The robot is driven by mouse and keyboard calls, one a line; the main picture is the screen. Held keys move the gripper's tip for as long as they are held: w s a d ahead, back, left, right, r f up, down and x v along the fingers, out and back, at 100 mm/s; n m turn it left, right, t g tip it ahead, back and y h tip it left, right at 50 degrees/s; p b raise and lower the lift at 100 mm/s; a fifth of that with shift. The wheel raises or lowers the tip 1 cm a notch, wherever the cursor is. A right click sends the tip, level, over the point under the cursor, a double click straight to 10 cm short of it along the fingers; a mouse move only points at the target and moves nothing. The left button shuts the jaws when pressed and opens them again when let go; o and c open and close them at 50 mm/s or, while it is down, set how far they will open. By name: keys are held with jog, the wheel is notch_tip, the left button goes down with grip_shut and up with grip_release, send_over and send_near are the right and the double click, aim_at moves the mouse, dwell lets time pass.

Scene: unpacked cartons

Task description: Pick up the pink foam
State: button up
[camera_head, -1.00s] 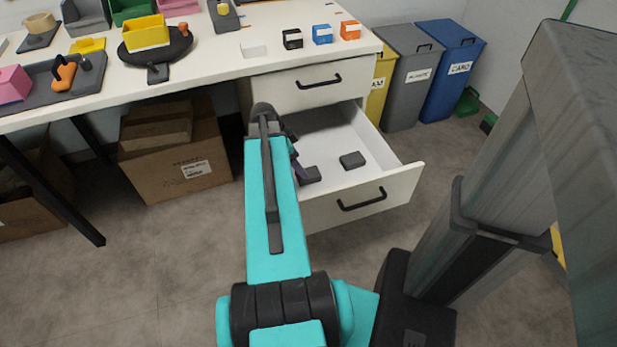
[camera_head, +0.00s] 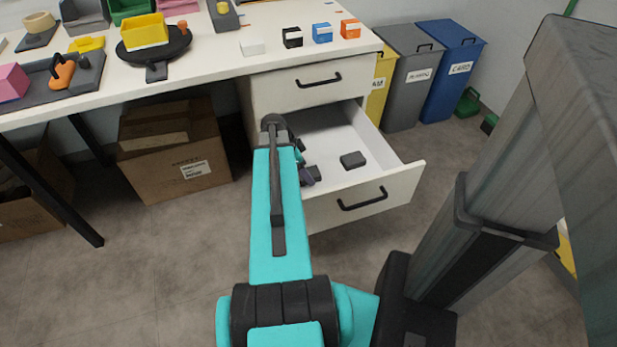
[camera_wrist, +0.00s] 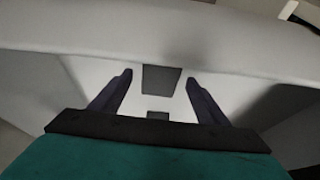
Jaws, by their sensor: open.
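A pink block (camera_head: 12,82) sits on a dark tray at the left end of the white table in the head view. Another pink item (camera_head: 178,6) shows at the table's back edge, cut off by the frame. I cannot tell which is the pink foam. My gripper (camera_wrist: 160,78) is open and points into the open drawer, far from both pink things. A dark grey block (camera_wrist: 161,80) shows between its fingertips, apart from them; a second dark block (camera_wrist: 157,115) is partly hidden by my gripper. No pink shows in the wrist view.
The open white drawer (camera_head: 385,198) holds dark blocks, one at right (camera_head: 353,160). Its walls surround my gripper. White, black, blue and orange small boxes stand on the table (camera_head: 215,55). Bins (camera_head: 410,85) are at right; a cardboard carton (camera_head: 165,175) is under the table.

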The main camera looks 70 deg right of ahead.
jog(key=shift+s+d+f, duration=0.15)
jog(key=shift+s+f, duration=0.05)
jog(key=shift+f, duration=0.5)
jog(key=shift+c, duration=0.5)
jog(key=c, duration=1)
